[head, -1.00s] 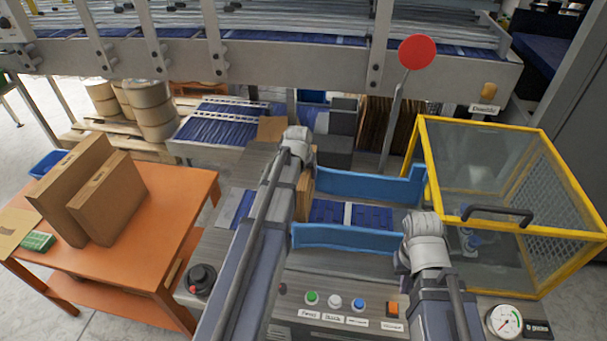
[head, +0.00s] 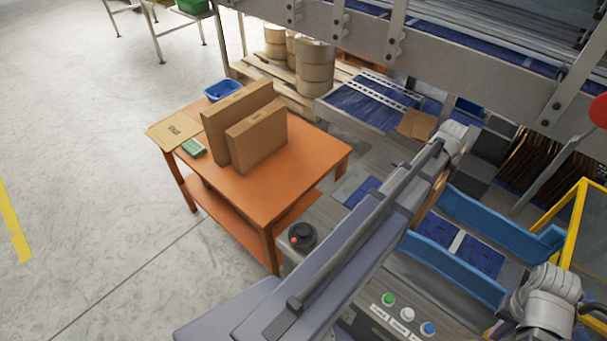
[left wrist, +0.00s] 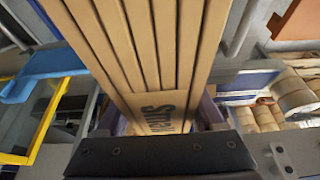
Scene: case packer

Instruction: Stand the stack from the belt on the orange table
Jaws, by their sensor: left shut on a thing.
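The stack of flat brown cardboard blanks (left wrist: 150,45) fills the middle of the left wrist view, standing on edge with printing on its lower face. My left gripper (left wrist: 158,118) is shut on it. In the head view my left arm hides most of the stack; a brown edge (head: 436,190) shows beside the wrist, over the belt area. The orange table (head: 300,182) stands left of the machine, apart from the stack. My right gripper (head: 545,303) is low at the right; its fingers are hidden from view.
On the orange table stand two brown boxes (head: 245,125), with a flat cardboard piece (head: 172,131), a green pack (head: 193,148) and a blue bin (head: 222,90). The table's front right part is bare.

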